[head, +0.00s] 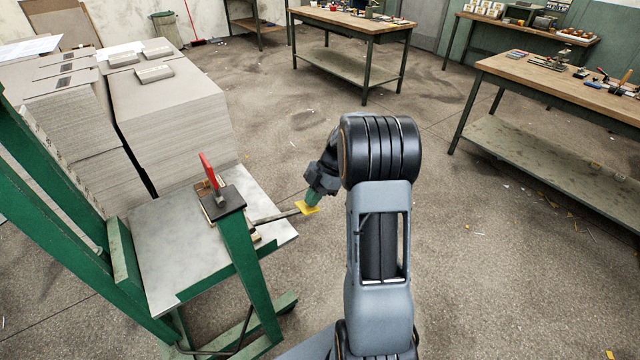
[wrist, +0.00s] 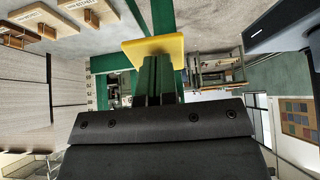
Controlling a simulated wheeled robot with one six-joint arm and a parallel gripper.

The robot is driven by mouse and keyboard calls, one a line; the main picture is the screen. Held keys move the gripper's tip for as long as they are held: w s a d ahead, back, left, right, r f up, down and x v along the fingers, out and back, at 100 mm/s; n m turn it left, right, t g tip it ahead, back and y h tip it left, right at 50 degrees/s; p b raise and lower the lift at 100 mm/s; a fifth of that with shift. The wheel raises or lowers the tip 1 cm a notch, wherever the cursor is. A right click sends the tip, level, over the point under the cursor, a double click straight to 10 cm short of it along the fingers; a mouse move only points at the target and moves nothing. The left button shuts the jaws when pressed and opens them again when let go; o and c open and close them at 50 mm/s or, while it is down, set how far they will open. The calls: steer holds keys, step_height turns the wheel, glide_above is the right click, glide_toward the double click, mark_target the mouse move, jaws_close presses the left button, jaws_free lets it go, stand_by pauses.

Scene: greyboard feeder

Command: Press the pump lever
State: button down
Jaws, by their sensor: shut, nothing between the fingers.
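The pump lever appears to be the dark bar (head: 275,217) that sticks out to the right from the green feeder and ends in a yellow pad (head: 306,207). The lever's bar is hidden in the wrist view.
A red upright handle (head: 209,170) stands on a dark plate on the feeder's green post (head: 250,265). The feeder's grey tabletop (head: 180,255) is left of my gripper. Stacks of greyboard (head: 170,120) stand behind it. The floor right of my arm is open up to the workbench (head: 560,80).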

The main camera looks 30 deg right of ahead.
step_height(320, 180, down, 2)
steer(key=shift+a+f+b, duration=0.1)
steer(key=shift+a+b, duration=0.05)
steer(key=shift+b, duration=0.7)
steer(key=shift+s+f, duration=0.1)
steer(key=shift+f, duration=0.25)
steer(key=p+v, duration=0.1)
steer(key=v, duration=1.3)
steer(key=shift+w+d+p, duration=0.25)
steer(key=shift+d+p, duration=0.15)
steer(key=shift+d, duration=0.05)
steer(key=shift+r, duration=0.15)
stand_by(1.3)
